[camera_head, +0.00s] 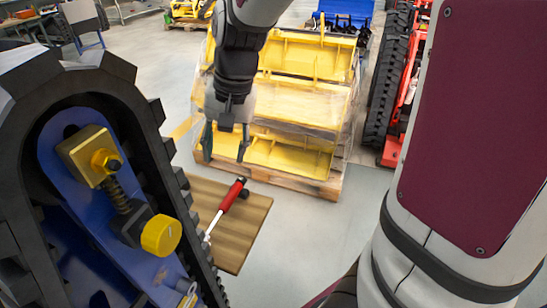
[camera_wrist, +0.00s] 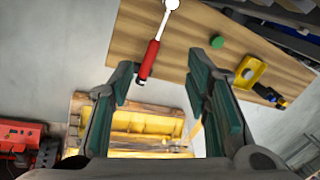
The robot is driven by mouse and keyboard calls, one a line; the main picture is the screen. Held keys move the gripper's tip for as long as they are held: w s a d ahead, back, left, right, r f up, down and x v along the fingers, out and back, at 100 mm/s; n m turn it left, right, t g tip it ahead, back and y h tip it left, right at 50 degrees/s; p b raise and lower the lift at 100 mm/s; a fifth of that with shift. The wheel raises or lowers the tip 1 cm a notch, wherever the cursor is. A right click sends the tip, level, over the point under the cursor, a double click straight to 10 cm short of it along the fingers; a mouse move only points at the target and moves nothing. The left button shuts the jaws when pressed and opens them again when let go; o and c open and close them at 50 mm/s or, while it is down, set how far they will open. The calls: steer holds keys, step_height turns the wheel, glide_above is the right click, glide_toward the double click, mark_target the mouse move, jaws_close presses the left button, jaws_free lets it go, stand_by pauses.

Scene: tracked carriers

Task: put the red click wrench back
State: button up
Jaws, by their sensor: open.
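The red click wrench (camera_head: 228,198), with a red handle and a bright metal shaft, lies on a wooden board (camera_head: 252,228). In the wrist view the wrench's red handle (camera_wrist: 150,57) points down toward the space between my fingers, and its round head is at the top edge. My gripper (camera_head: 225,146) is open and empty, with its fingers pointing down, and appears above and beyond the handle end in the head view. In the wrist view my gripper (camera_wrist: 165,82) has its green-padded fingers apart, with the handle end nearer the left finger and not held.
A green round piece (camera_wrist: 217,41) and a yellow tool with a black end (camera_wrist: 250,72) lie on the board in the wrist view. A blue carrier with a black track (camera_head: 100,200) stands close at left. Wrapped yellow parts on a pallet (camera_head: 300,100) stand behind.

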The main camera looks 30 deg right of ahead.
steer(key=s+d+r+n+t+h, duration=0.1)
steer(key=s+r+n, duration=0.2)
steer(key=s, duration=0.5)
steer(key=s+r+n+t+h, duration=0.1)
steer(key=s+r+n+t, duration=0.1)
steer(key=s+r, duration=0.3)
steer(key=s+n, duration=0.1)
steer(key=s, duration=0.2)
steer(key=shift+s+d, duration=0.35)
steer(key=shift+s, duration=0.05)
